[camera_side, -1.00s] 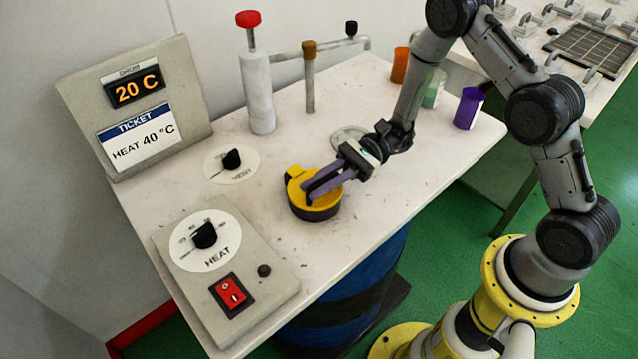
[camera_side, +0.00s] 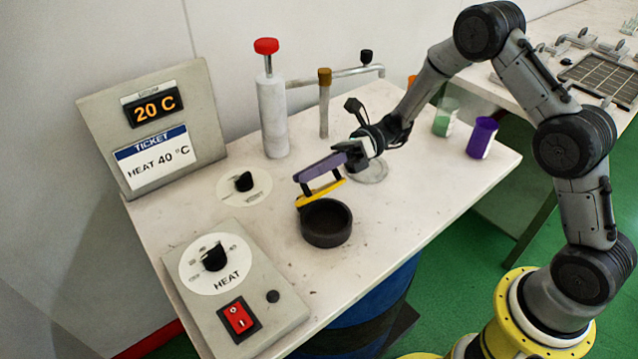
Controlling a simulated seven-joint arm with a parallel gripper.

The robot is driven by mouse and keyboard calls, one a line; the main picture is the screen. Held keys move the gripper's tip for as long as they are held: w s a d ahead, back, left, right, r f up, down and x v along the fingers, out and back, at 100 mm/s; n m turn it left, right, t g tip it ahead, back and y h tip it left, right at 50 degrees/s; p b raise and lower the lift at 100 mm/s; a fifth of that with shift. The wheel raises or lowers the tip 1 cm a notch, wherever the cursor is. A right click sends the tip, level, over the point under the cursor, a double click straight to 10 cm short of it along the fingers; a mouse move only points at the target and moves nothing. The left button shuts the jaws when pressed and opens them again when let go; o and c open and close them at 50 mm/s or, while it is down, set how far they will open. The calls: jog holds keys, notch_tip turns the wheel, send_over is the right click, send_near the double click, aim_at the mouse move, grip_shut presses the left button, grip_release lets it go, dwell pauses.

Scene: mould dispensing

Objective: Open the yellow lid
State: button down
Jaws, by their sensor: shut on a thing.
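The fingers partly hide the handle. The inside of the opening shows dark.
A white cylinder with a red knob (camera_side: 272,110) and a brown-capped post (camera_side: 324,100) stand behind. The heat panel (camera_side: 245,285) with a dial and red switch is front left. Green (camera_side: 444,120) and purple (camera_side: 482,137) cups stand right.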

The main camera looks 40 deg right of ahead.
jog(key=w+m, duration=0.2)
jog(key=m, duration=0.1)
jog(key=shift+w+r, duration=0.25)
jog(key=shift+w, duration=0.05)
jog(key=shift+w+f+m, duration=0.25)
jog(key=shift+w+m, duration=0.85)
jog(key=shift+w, duration=0.1)
jog(key=shift+w+f+m, duration=0.25)
jog(key=shift+w+m, duration=0.85)
jog(key=shift+w, duration=0.05)
jog(key=shift+f, duration=0.1)
jog(key=c, duration=0.9)
grip_release()
jog(key=d, duration=1.4)
